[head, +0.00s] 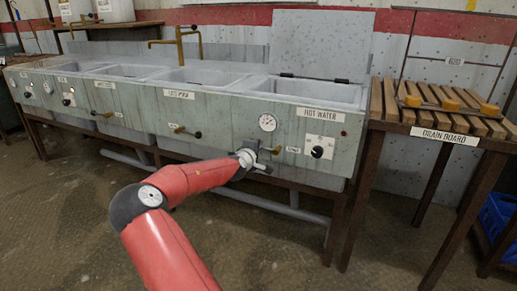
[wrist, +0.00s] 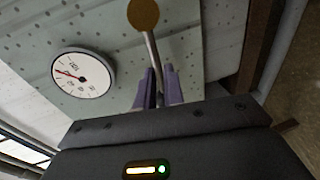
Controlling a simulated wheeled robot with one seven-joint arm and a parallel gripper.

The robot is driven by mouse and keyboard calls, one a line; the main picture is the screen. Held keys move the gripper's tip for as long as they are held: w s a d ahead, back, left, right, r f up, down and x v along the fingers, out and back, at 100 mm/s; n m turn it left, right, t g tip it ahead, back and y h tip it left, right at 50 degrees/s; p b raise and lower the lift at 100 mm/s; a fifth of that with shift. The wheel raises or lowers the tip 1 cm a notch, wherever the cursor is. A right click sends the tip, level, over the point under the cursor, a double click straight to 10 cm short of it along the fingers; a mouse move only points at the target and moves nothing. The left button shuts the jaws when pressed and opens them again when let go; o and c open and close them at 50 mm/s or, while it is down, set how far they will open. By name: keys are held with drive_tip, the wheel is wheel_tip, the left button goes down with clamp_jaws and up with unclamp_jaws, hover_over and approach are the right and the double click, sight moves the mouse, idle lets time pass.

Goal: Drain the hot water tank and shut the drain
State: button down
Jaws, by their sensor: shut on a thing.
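The hot water tank (head: 345,135) is the rightmost basin of the grey steel row, with a "HOT WATER" label on its front and its hinged lid (head: 322,45) standing up. Its dial gauge (head: 267,122) also shows in the wrist view (wrist: 83,76). The drain lever (wrist: 143,16) has a round brass-coloured end on a thin metal rod. My gripper (head: 262,153) is at the tank front, below the gauge. In the wrist view its two purple-grey fingers (wrist: 158,82) are shut on the lever's rod. The lever's base is hidden by my gripper.
A dark control knob (head: 317,152) sits right of the gripper. More basins with brass levers (head: 186,130) run to the left. A slatted drain board (head: 440,122) holding a yellow-ended rack stands at right. Pipes and frame legs lie below; the floor in front is clear.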

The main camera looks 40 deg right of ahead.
drive_tip(key=shift+f+n, duration=0.25)
drive_tip(key=shift+n, duration=0.05)
drive_tip(key=c, duration=1.5)
unclamp_jaws()
drive_tip(key=v, duration=0.8)
